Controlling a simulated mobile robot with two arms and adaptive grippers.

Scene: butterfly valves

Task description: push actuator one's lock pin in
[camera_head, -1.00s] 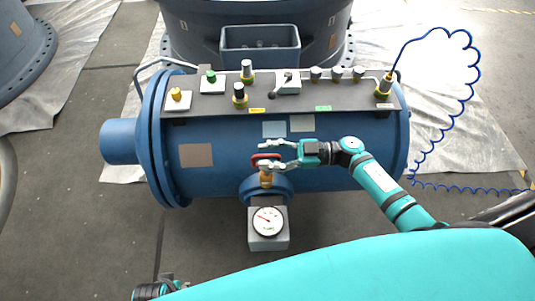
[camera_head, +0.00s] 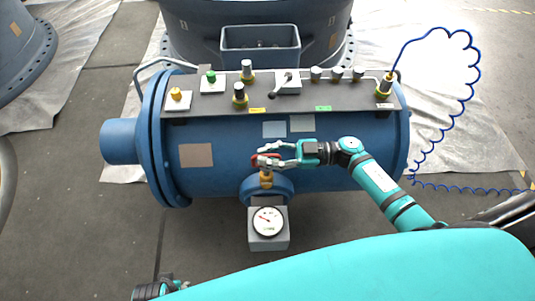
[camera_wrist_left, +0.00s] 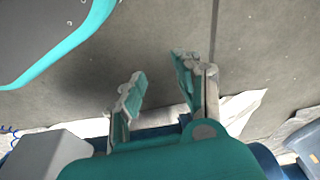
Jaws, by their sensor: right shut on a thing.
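My right gripper (camera_head: 264,156) is shut on the red handle (camera_head: 256,159) of a small brass valve (camera_head: 266,179), above the round gauge (camera_head: 267,221) on the blue tank's front. The fingers hide much of the handle. On the grey top panel, dark-capped pins with yellow collars stand upright: one at the back (camera_head: 247,71), one in front of it (camera_head: 239,95) and one at the right end (camera_head: 383,88). I cannot tell which is actuator one's lock pin. My left gripper (camera_wrist_left: 158,88) is open and empty in the left wrist view, over bare floor.
The panel (camera_head: 300,102) also bears a yellow button (camera_head: 176,95), a green button (camera_head: 211,77), a lever (camera_head: 284,82) and several dark knobs. A coiled blue hose (camera_head: 470,75) loops off to the right.

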